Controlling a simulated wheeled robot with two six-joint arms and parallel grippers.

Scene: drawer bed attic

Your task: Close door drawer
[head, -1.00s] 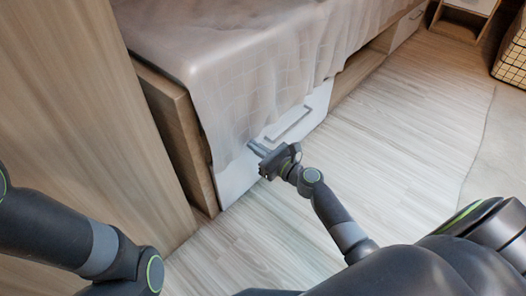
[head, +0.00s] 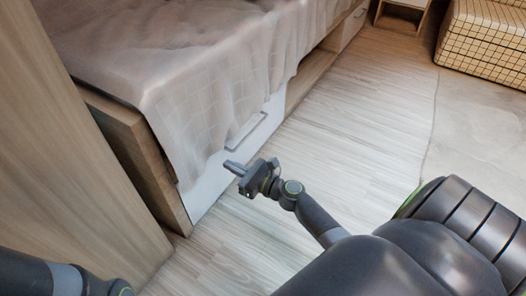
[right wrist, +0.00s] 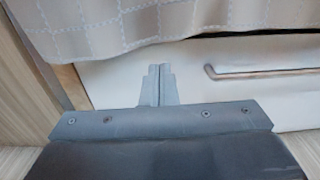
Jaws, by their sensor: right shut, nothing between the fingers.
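The white drawer front (head: 208,186) sits low in the side of the bed, flush or nearly flush with the wooden frame. Its grey bar handle (head: 246,131) is on the right part; the handle also shows in the right wrist view (right wrist: 258,71). My right gripper (head: 229,165) is shut and empty, just in front of the drawer front, left of the handle. In the right wrist view its closed fingers (right wrist: 159,84) point at the white panel; I cannot tell whether they touch it. My left gripper is out of view.
The bed cover (head: 190,95) drapes down the bed side. A wooden panel (head: 60,180) stands close at the left. A checkered seat (head: 483,40) is at the far right. The wooden floor (head: 350,130) is clear.

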